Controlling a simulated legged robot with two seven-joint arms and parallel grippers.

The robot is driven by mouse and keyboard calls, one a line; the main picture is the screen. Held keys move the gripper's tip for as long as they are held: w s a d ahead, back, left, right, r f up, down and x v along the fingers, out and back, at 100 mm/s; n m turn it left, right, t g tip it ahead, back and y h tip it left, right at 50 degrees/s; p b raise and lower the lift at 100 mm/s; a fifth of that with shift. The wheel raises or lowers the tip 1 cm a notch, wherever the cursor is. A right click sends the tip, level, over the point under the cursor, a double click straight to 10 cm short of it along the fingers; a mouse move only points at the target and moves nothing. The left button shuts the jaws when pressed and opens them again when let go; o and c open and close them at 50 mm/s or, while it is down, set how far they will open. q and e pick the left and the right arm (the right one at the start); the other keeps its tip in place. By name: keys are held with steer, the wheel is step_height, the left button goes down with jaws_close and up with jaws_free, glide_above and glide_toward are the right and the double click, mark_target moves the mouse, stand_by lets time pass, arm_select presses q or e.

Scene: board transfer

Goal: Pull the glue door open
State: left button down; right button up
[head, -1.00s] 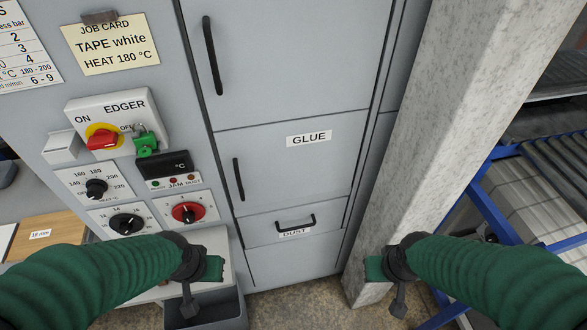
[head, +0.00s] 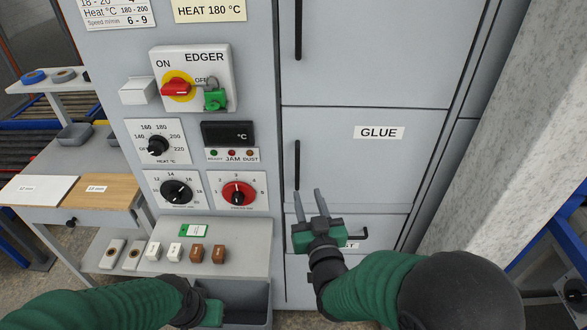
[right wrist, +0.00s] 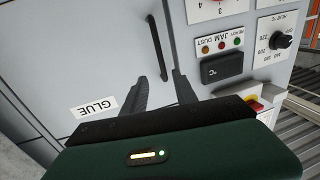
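The glue door (head: 410,165) is a grey panel with a GLUE label (head: 378,132), and it sits flush and shut in the cabinet. Its black vertical bar handle (head: 297,163) is at the door's left edge. My right gripper (head: 309,194) is open and empty, its fingertips pointing up near the handle's lower end. In the right wrist view the handle (right wrist: 157,45) shows beyond and between the two spread fingers (right wrist: 161,84); I see no grip on it. My left gripper (head: 210,310) is low at the left of the cabinet, its fingers not clearly visible.
The DUST drawer handle (head: 361,235) is below the glue door, partly behind my right gripper. Left of the door is the control panel with an EDGER switch (head: 178,88) and dials. A shelf (head: 255,240) with small blocks juts out below. A pale pillar (head: 520,150) stands at right.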

mark_target(298, 168)
steer(key=w+a, duration=0.1)
steer(key=w, duration=0.2)
steer(key=w+a+p, duration=0.1)
steer(key=w, duration=0.3)
steer(key=w+a, duration=0.1)
steer(key=w, duration=0.3)
steer(key=shift+w, duration=0.25)
steer(key=shift+w+d, duration=0.1)
steer(key=shift+w, duration=0.3)
steer(key=shift+d, duration=0.1)
steer(key=shift+s, duration=0.1)
steer(key=shift+c, duration=0.7)
jaws_close()
